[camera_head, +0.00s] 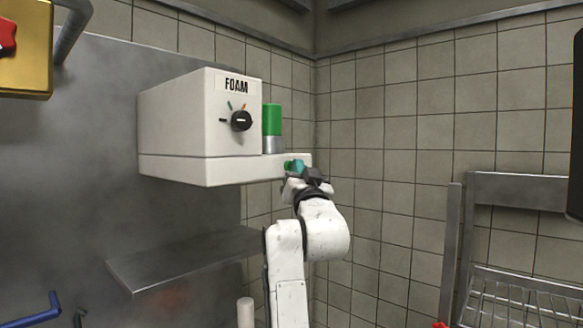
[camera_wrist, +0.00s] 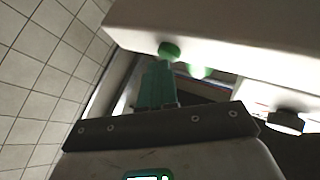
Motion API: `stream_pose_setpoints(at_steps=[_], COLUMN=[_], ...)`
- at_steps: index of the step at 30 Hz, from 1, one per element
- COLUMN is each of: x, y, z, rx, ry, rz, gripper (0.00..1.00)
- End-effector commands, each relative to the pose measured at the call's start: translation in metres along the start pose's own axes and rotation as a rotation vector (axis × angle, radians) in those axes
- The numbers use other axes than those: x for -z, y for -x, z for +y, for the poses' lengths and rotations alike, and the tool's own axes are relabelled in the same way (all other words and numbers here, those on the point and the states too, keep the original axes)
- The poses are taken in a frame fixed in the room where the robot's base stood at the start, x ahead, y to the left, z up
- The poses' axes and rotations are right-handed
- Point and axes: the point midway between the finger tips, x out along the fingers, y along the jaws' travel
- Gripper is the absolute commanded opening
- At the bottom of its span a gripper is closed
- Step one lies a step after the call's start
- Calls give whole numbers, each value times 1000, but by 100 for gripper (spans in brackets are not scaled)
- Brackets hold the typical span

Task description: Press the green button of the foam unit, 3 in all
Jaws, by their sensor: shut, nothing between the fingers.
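The foam unit (camera_head: 185,112) is a white wall box labelled FOAM, with a low ledge at its front right. Its round green button (camera_wrist: 169,50) stands out from the white face in the wrist view. In the head view a bit of green (camera_head: 288,164) shows at the ledge, partly hidden by my gripper. My gripper (camera_head: 298,166) is at the ledge's right end, its teal fingers shut and empty. In the wrist view the fingertips (camera_wrist: 158,64) are right by the button; I cannot tell whether they touch it.
A black dial (camera_head: 241,121) and a green cylinder (camera_head: 272,120) are on the unit. A metal shelf (camera_head: 190,258) lies below it. A wire rack (camera_head: 520,290) stands at right and a yellow box (camera_head: 30,60) hangs at upper left. Tiled walls enclose the corner.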

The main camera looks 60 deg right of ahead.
Motion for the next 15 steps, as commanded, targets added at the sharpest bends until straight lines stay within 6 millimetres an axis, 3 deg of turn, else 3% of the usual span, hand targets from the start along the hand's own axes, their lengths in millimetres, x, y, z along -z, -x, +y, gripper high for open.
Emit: stream_pose_setpoints(at_steps=[15], x=[7], y=[11], z=[7], rx=[1], ry=[0], rz=[-1], gripper=[0])
